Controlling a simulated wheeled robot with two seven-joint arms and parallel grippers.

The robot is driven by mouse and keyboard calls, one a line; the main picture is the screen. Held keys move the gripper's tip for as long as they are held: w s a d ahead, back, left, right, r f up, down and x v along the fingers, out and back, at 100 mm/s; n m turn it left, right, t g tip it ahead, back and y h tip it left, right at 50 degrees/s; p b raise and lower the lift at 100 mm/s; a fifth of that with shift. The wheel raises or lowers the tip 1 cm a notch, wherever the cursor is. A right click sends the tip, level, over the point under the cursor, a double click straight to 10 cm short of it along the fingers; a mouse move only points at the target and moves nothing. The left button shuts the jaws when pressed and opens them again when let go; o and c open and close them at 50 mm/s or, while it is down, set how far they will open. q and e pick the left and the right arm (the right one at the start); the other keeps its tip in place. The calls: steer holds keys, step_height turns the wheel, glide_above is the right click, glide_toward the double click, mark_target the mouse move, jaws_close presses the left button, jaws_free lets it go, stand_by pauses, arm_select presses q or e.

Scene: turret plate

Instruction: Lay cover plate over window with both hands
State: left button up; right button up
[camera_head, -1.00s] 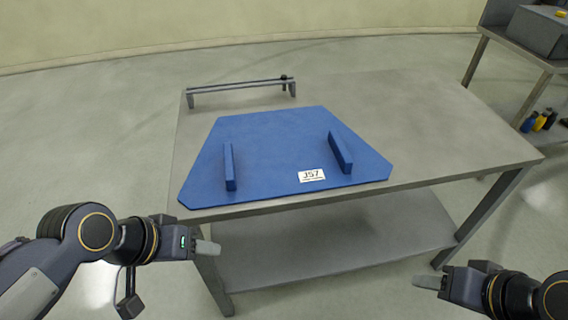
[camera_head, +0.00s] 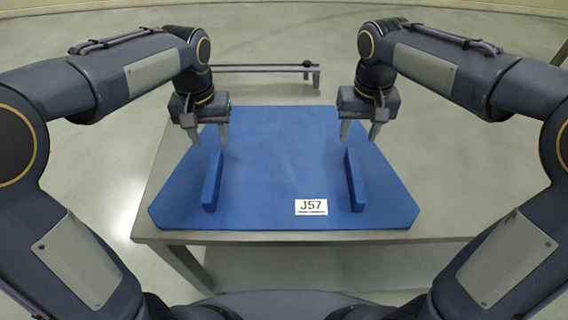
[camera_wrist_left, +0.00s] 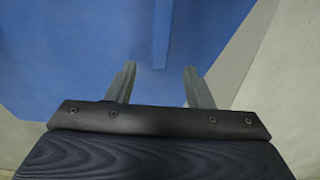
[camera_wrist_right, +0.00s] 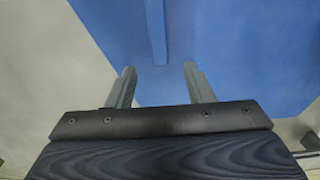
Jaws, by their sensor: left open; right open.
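The blue cover plate (camera_head: 282,170) lies flat on the grey table, with a white J57 label (camera_head: 311,207) near its front edge. It has two upright bar handles, the left handle (camera_head: 212,181) and the right handle (camera_head: 355,181). My left gripper (camera_head: 209,143) is open and empty above the plate, just behind the left handle. My right gripper (camera_head: 358,139) is open and empty, just behind the right handle. In the left wrist view the left handle (camera_wrist_left: 161,35) lies ahead between the fingers; the right wrist view shows the right handle (camera_wrist_right: 156,35) likewise. No window is recognisable.
The grey table (camera_head: 440,218) extends to the right of the plate with free room. A low grey rail on feet (camera_head: 265,68) stands at the table's back, partly hidden by my arms. Open floor surrounds the table.

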mark_target(215, 153)
arm_select(q)
steer(key=shift+f, duration=3.95)
arm_select(e)
steer(key=shift+f, duration=3.95)
arm_select(q)
jaws_close()
arm_select(e)
jaws_close()
arm_select(q)
steer(key=shift+w+r, duration=0.1)
arm_select(e)
steer(key=shift+r, duration=0.1)
